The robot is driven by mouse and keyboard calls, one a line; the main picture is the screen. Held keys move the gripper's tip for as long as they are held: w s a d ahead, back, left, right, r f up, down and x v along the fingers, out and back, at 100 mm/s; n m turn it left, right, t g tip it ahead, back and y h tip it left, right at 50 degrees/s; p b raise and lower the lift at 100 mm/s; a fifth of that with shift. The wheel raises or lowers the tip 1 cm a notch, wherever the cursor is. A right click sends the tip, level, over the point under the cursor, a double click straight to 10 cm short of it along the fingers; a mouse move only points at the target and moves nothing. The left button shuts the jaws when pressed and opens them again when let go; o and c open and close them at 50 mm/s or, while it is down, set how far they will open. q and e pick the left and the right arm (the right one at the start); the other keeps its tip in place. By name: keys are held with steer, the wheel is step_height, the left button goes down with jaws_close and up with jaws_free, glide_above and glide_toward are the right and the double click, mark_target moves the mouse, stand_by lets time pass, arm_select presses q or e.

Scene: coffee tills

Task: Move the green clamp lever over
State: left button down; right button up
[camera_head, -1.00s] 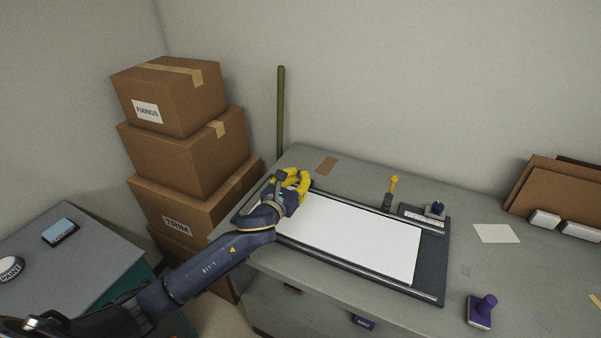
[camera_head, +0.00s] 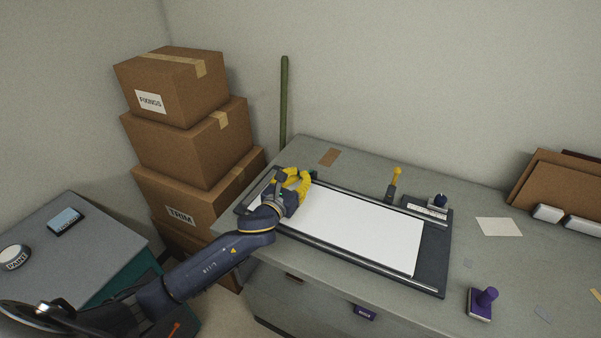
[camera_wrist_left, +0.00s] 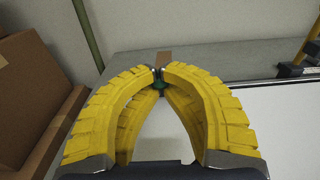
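The green clamp lever shows only as a small dark green piece (camera_head: 314,174) at the far left end of the clamp board's back rail in the head view. The wrist view shows its green part (camera_wrist_left: 160,88) between my fingertips; the rest is hidden by the fingers. My left gripper (camera_head: 303,178) has yellow ribbed fingers; in the wrist view (camera_wrist_left: 160,72) their tips are drawn together around the green part. The dark board (camera_head: 434,262) carries a white sheet (camera_head: 350,232) between two metal rails. My right gripper is not in view.
A yellow-topped lever (camera_head: 394,183) stands behind the back rail. A small labelled block with a dark knob (camera_head: 438,203) is at the board's right end. A purple stamp (camera_head: 482,303) stands at the front right. Stacked boxes (camera_head: 190,150) and a green pole (camera_head: 284,100) are left.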

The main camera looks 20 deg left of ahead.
arm_select(q)
steer(key=shift+s+f, duration=0.35)
steer(key=shift+f, duration=0.55)
steer(key=shift+s+a+f, duration=0.1)
steer(key=shift+s+f, duration=0.1)
steer(key=shift+f, duration=0.3)
steer(key=c, duration=1.4)
jaws_free()
